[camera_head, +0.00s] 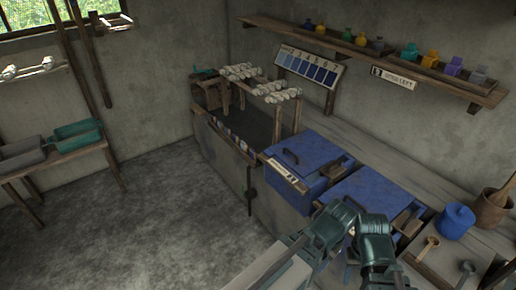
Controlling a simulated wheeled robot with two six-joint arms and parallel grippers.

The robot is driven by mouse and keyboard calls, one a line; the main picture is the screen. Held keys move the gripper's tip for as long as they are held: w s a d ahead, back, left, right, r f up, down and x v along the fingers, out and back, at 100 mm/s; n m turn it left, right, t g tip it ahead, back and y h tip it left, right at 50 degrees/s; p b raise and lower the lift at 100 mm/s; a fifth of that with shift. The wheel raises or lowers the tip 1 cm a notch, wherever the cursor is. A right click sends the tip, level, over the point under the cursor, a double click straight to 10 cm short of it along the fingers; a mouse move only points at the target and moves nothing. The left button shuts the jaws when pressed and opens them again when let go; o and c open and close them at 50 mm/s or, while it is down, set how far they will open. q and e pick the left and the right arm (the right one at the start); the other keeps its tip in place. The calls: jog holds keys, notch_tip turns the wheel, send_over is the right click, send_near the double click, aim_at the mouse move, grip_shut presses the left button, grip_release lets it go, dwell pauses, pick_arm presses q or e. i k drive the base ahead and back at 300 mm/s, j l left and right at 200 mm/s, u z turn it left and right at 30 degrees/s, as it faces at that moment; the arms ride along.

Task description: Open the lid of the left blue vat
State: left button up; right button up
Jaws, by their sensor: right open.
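The left blue vat (296,192) stands at the middle of the long bench. Its blue lid (312,152) lies flat and shut on top, with a dark bar handle on it. A pale label strip runs along its front edge. My right gripper (354,231) is open, low in front of the neighbouring right vat (352,192), apart from the left lid. My dark green arm links hide part of that right vat's front. My left gripper is not in view.
A rack with white skeins (270,90) stands left of the vats. A blue jar (456,221), a wooden mortar (493,208) and a tray with ladles (450,262) are at the right. A wall shelf (400,66) holds several coloured jars.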

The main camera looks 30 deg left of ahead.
aim_at(307, 152)
jog(key=u, duration=0.5)
jog(key=i+j+z, duration=0.1)
jog(key=i+j, duration=0.2)
jog(key=i, duration=0.2)
jog(key=i+j+z, duration=0.1)
jog(key=i+j, duration=0.25)
jog(key=i, duration=0.15)
